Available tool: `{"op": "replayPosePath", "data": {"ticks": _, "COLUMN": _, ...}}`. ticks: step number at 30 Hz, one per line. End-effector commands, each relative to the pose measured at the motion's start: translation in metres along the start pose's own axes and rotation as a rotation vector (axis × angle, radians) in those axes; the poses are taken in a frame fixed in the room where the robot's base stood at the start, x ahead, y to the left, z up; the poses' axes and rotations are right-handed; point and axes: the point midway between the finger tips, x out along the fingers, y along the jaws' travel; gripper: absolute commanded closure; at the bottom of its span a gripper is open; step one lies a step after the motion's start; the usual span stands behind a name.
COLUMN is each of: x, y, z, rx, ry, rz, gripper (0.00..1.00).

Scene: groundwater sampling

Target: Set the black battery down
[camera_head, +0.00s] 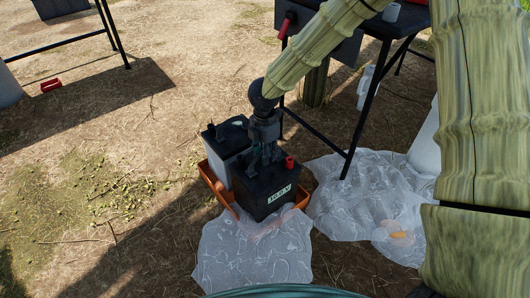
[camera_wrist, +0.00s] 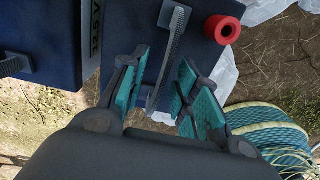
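Gaps show between handle and pads. The red cap (camera_wrist: 222,29) is right of the handle.
A grey battery with a dark top (camera_head: 227,138) stands close on the left in the tray. Clear plastic sheets (camera_head: 250,255) lie in front and to the right. A dark table (camera_head: 408,18) with thin legs is behind right. Bare ground lies left.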

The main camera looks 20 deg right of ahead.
Motion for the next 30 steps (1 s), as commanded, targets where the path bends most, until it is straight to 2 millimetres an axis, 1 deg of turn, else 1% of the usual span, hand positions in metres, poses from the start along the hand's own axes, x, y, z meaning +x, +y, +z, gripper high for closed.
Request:
{"op": "replayPosePath", "data": {"ticks": 4, "x": -0.001, "y": 0.0, "z": 0.0, "rx": 0.0, "ry": 0.0, "rz": 0.0, "gripper": 0.69}}
{"op": "replayPosePath", "data": {"ticks": 8, "x": -0.013, "y": 0.0, "z": 0.0, "rx": 0.0, "ry": 0.0, "rz": 0.001, "gripper": 0.69}}
{"op": "replayPosePath", "data": {"ticks": 11, "x": -0.028, "y": 0.0, "z": 0.0, "rx": 0.0, "ry": 0.0, "rz": 0.002, "gripper": 0.69}}
{"op": "replayPosePath", "data": {"ticks": 21, "x": -0.089, "y": 0.0, "z": 0.0, "rx": 0.001, "ry": 0.0, "rz": 0.001, "gripper": 0.69}}
{"op": "replayPosePath", "data": {"ticks": 27, "x": -0.113, "y": 0.0, "z": 0.0, "rx": 0.0, "ry": 0.0, "rz": 0.001, "gripper": 0.69}}
{"op": "replayPosePath", "data": {"ticks": 30, "x": -0.118, "y": 0.0, "z": 0.0, "rx": 0.0, "ry": 0.0, "rz": 0.0, "gripper": 0.69}}
